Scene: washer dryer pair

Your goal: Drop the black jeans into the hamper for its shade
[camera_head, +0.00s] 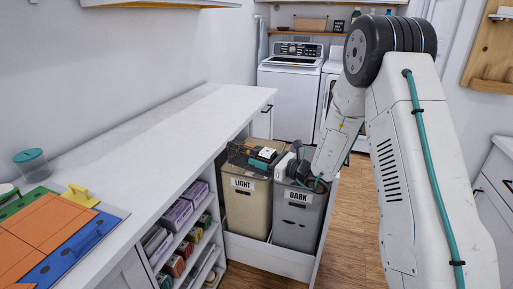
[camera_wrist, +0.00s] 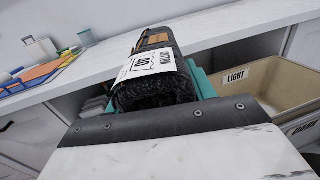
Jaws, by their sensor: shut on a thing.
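The black jeans (camera_wrist: 150,92) are a dark folded bundle with a white printed tag. My gripper (camera_wrist: 205,85) is shut on them, its teal fingers beside the bundle. In the head view the jeans (camera_head: 240,150) are held over the top of the beige LIGHT hamper (camera_head: 247,208), with my gripper (camera_head: 262,160) reaching in from the right. The grey DARK hamper (camera_head: 297,222) stands to the right of it, its opening partly hidden by my wrist. In the wrist view the LIGHT hamper (camera_wrist: 262,82) is open at the right and only a corner of the DARK hamper (camera_wrist: 303,130) shows.
Both hampers stand in a white pulled-out drawer (camera_head: 268,258). A white counter (camera_head: 160,140) runs along the left, with shelves of boxes (camera_head: 180,215) below. A washer (camera_head: 291,85) stands at the back. Wooden floor (camera_head: 350,230) is clear to the right.

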